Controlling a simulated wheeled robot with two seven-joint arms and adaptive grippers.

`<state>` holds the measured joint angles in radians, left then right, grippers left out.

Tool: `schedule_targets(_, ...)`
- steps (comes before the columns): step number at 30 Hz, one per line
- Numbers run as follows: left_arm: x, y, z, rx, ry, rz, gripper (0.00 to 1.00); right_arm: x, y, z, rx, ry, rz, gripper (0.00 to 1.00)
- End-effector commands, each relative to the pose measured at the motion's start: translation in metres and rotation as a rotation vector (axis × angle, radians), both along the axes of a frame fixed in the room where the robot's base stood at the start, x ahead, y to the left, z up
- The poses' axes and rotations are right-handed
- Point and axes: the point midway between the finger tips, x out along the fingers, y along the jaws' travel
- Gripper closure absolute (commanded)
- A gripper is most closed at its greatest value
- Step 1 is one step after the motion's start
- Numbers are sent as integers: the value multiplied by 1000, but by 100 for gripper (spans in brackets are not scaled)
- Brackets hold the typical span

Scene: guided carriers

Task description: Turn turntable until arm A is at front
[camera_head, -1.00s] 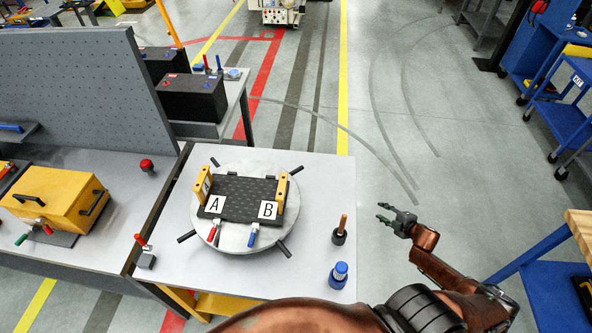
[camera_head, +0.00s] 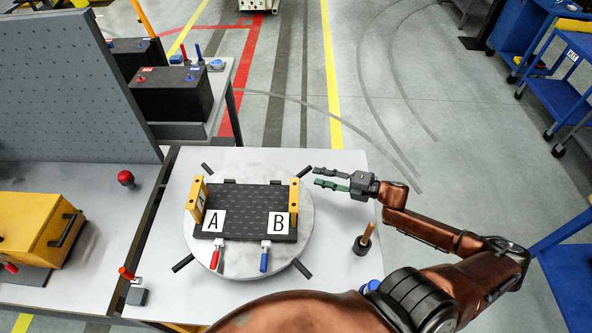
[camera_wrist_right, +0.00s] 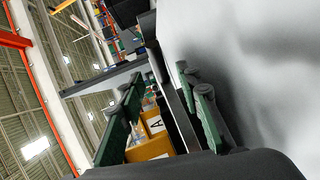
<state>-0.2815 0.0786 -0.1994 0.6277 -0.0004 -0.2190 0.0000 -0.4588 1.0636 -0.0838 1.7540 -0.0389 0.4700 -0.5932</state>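The round grey turntable (camera_head: 203,259) lies on the light table, with short dark arms sticking out around its rim. It carries a black plate (camera_head: 240,194) with labels A (camera_head: 213,221) at left and B (camera_head: 278,223) at right, both on its near edge. Yellow blocks (camera_head: 197,200) stand at the plate's sides. A red-handled clamp (camera_head: 215,259) and a blue-handled one (camera_head: 264,258) sit at the near side. My right gripper (camera_head: 315,177) is open and empty, just right of the turntable's far right arm (camera_head: 304,170). Its green fingers show in the wrist view (camera_wrist_right: 165,115). My left gripper is not in view.
A wooden-handled tool (camera_head: 363,239) stands on the table's right side. A red-knobbed lever (camera_head: 129,278) stands at the left edge. Black batteries (camera_head: 172,94) and a grey pegboard (camera_head: 70,80) are behind to the left.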

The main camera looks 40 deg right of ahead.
Motion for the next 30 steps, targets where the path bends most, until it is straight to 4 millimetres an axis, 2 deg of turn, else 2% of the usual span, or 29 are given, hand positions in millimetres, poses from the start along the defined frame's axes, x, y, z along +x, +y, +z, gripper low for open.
schedule_targets(7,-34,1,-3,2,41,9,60,24,11,-4,0,-5,-7,68)
schedule_targets(11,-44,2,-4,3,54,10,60,41,19,-8,1,-3,-9,68)
schedule_targets(16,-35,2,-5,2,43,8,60,56,27,-12,1,-1,-9,68)
schedule_targets(23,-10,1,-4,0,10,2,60,62,30,-13,0,-1,-8,68)
schedule_targets(27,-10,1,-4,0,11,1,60,62,31,-13,0,-1,-7,69)
schedule_targets(30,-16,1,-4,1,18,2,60,62,31,-13,0,-1,-7,76)
